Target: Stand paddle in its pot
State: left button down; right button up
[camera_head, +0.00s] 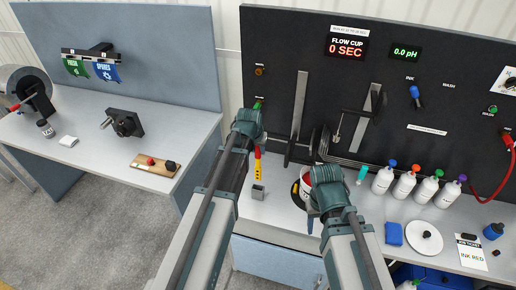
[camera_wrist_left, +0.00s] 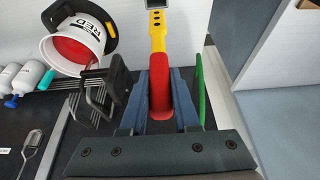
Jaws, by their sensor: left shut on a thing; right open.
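My left gripper (camera_head: 256,140) is shut on the red handle of the yellow-and-red paddle (camera_wrist_left: 158,62). In the left wrist view the red handle lies between the two blue fingers (camera_wrist_left: 160,100). The paddle's yellow part, with dark holes, reaches toward a small grey square pot (camera_head: 258,192) on the bench. In the head view the paddle (camera_head: 257,165) looks upright above the pot; I cannot tell whether its end is inside. My right gripper (camera_head: 323,180) is open beside the white ink bucket; its fingertips are hard to make out.
The white bucket (camera_head: 305,183) with red ink stands right of the pot. Several white bottles (camera_head: 404,184) line the bench at right. A black panel (camera_head: 285,60) rises behind. A second table (camera_head: 100,160) stands at left across a gap.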

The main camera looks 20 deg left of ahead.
aim_at(257, 167)
pick_arm(q)
jog(key=shift+f+b, duration=5.2)
jog(key=shift+f, duration=0.2)
jog(key=c, duration=0.6)
grip_release()
jog(key=shift+s+r, duration=0.1)
jog(key=p+v, duration=1.3)
jog(key=shift+s+r, duration=0.15)
jog(key=shift+r, duration=0.1)
